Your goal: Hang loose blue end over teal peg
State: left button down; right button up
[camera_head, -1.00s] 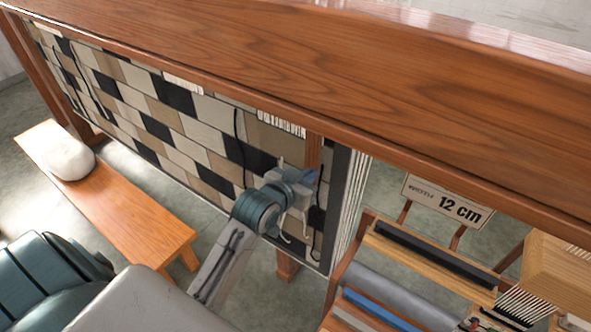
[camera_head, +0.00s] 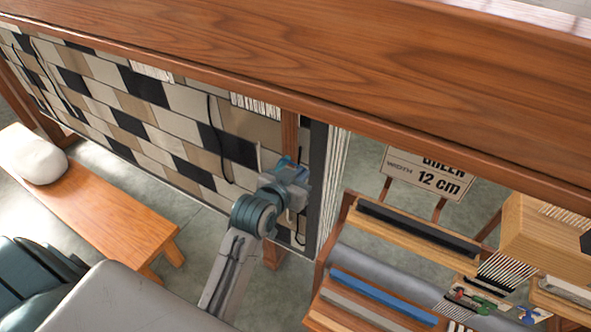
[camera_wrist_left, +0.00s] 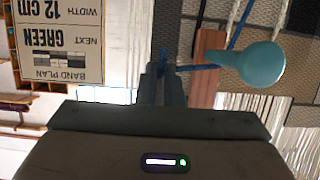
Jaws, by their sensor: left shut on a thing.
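In the left wrist view, my left gripper (camera_wrist_left: 163,75) is shut on a thin blue strand (camera_wrist_left: 200,67). The strand runs right from the fingertips to the narrow end of the teal peg (camera_wrist_left: 258,65), and a blue length also goes up from there. I cannot tell whether the strand lies over the peg or only beside it. The peg has a round knob and stands close to the right of the fingertips. In the head view, my left gripper (camera_head: 293,182) is at the right edge of the woven panel, and its fingertips are hard to make out. My right gripper is not in view.
The patterned woven panel (camera_head: 150,120) hangs under a broad wooden beam (camera_head: 330,70). A bench (camera_head: 110,215) with a pale cushion (camera_head: 38,158) stands left. A "12 cm" sign (camera_head: 428,178) and a rack with a blue bar (camera_head: 380,297) are at right.

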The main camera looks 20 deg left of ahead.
pick_arm(q)
jog(key=shift+s+d+f+b, duration=0.1)
jog(key=shift+d+f+b, duration=0.1)
jog(key=shift+f, duration=0.35)
jog(key=shift+d+f+b, duration=0.1)
jog(key=shift+f+b, duration=0.05)
jog(key=shift+f, duration=0.4)
jog(key=shift+f, duration=0.15)
notch_tip(320, 180, down, 6)
jog(key=a+b, duration=0.1)
jog(key=b, duration=0.2)
jog(key=shift+f, duration=0.25)
jog(key=c, duration=1.6)
grip_release()
jog(key=shift+o, duration=0.4)
jog(key=shift+d+r, duration=0.1)
jog(key=shift+r, duration=0.05)
jog(key=o, duration=0.6)
jog(key=shift+r, duration=0.1)
jog(key=o, duration=0.6)
jog(key=shift+o, duration=0.2)
